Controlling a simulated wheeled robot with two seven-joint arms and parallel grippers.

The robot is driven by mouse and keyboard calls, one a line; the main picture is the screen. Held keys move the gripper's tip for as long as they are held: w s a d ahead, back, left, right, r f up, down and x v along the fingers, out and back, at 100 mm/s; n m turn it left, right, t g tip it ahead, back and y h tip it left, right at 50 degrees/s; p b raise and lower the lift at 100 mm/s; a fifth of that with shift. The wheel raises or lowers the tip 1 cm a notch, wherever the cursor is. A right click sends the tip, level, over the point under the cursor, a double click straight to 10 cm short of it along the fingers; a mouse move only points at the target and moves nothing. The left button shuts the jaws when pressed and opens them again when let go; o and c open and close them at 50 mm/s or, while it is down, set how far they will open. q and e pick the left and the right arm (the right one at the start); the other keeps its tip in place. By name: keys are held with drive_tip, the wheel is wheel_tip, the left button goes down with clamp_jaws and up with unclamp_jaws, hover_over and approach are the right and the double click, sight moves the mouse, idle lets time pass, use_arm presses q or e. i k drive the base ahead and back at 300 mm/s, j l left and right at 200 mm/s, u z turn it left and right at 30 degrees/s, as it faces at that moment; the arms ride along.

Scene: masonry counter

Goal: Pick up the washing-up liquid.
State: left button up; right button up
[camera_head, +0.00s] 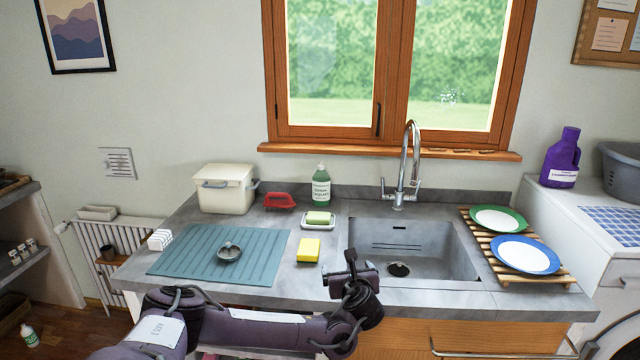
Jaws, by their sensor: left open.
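The washing-up liquid looks to be the green bottle (321,188) with a white label, standing upright at the back of the grey counter, left of the tap. My left arm comes in low from the left. My left gripper (349,268) is open above the counter's front edge, by the sink's front left corner. It is nearer to me than the bottle and apart from it. My right gripper is not in view.
A soap dish with green soap (318,219) and a yellow sponge (308,250) lie between gripper and bottle. A red brush-like thing (280,201) and white bin (225,188) stand left. The tap (403,170) rises right. The teal mat (190,250) holds a metal lid-like piece.

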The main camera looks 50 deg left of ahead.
sight(321, 181)
drive_tip(key=i+j, duration=0.2)
drive_tip(key=j, duration=0.2)
drive_tip(key=i+j, duration=0.2)
drive_tip(key=j, duration=0.2)
drive_tip(key=i+j, duration=0.45)
drive_tip(key=j, duration=0.3)
drive_tip(key=i+j, duration=0.2)
drive_tip(key=j, duration=0.2)
